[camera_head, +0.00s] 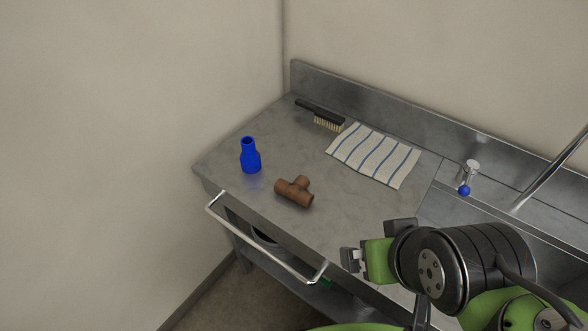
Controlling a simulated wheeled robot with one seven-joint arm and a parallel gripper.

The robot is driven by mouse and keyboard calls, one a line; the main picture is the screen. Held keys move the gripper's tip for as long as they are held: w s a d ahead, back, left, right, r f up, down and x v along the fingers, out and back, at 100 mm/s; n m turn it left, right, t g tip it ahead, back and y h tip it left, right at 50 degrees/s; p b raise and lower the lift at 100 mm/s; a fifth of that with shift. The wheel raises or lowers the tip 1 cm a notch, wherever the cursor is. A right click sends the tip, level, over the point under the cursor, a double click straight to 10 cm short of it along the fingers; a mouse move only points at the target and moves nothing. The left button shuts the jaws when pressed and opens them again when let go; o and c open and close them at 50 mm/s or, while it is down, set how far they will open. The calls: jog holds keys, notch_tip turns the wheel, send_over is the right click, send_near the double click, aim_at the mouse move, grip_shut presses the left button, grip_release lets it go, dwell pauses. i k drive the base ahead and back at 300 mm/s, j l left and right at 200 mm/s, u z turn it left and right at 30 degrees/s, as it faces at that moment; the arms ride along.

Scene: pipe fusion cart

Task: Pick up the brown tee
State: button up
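The brown tee (294,191) lies on the steel worktop, left of the picture's middle and near the front edge. It is a short pipe with a stub branch pointing up and to the right. Nothing touches it. My gripper (352,259) is at the lower right, in front of and to the right of the tee, clearly apart from it. I see it partly from the side, and the gap between its fingers is not clear. I see nothing held in it.
A blue reducer-shaped piece (250,156) stands upright left of the tee. A wire brush (320,114) and a striped cloth (373,155) lie behind it. A metal rail (262,247) runs along the front edge.

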aim_at(296, 191)
jog(key=i+j, duration=0.2)
jog(key=j, duration=0.2)
jog(key=i+j+u, duration=0.1)
jog(key=j, duration=0.3)
jog(key=i+j+u, duration=0.1)
jog(key=i+j, duration=0.45)
jog(key=j, duration=0.2)
